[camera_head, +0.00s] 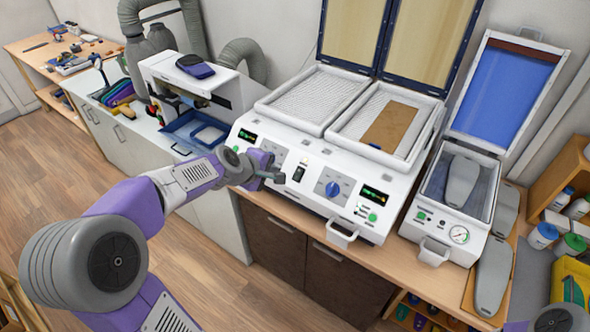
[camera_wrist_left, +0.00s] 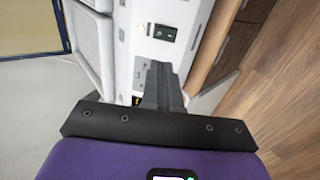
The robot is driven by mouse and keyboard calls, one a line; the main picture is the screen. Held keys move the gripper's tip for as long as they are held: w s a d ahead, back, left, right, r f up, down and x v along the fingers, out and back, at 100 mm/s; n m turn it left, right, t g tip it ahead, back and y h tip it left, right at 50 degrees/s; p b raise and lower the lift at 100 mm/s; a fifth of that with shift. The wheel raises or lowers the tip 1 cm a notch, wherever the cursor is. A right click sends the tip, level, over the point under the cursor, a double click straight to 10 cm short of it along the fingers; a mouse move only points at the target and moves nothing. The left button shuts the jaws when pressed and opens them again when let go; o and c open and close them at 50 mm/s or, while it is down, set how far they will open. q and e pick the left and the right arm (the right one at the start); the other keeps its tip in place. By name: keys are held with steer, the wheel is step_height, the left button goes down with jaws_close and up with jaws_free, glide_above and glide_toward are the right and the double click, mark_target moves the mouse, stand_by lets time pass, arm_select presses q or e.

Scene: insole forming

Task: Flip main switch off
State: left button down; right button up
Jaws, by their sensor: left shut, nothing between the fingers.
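The main switch (camera_head: 299,173) is a small black rocker on the white front panel of the forming machine (camera_head: 320,200). It also shows in the left wrist view (camera_wrist_left: 165,33), just beyond the fingertips. My left gripper (camera_head: 278,178) is shut and empty, in front of the panel and a little left of the switch. In the left wrist view its closed fingers (camera_wrist_left: 158,72) point toward the panel below the switch; I cannot tell whether they touch it. My right gripper is not clearly seen.
A blue knob (camera_head: 333,189) and a green button (camera_head: 372,217) sit right of the switch. A front handle (camera_head: 342,236) juts out below. The lids stand open, and a brown sheet (camera_head: 391,127) lies on the right bed. A smaller press (camera_head: 447,228) stands at right.

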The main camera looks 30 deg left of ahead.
mark_target(299, 171)
arm_select(q)
steer(key=shift+f, duration=0.1)
steer(key=b+x, duration=0.2)
steer(key=x, duration=1)
steer(key=shift+w+f+b, duration=0.2)
steer(key=shift+w+b, duration=0.05)
steer(key=shift+b, duration=0.05)
steer(key=shift+w+d+f, duration=0.1)
steer(key=shift+w+f, duration=0.25)
steer(key=shift+w, duration=0.15)
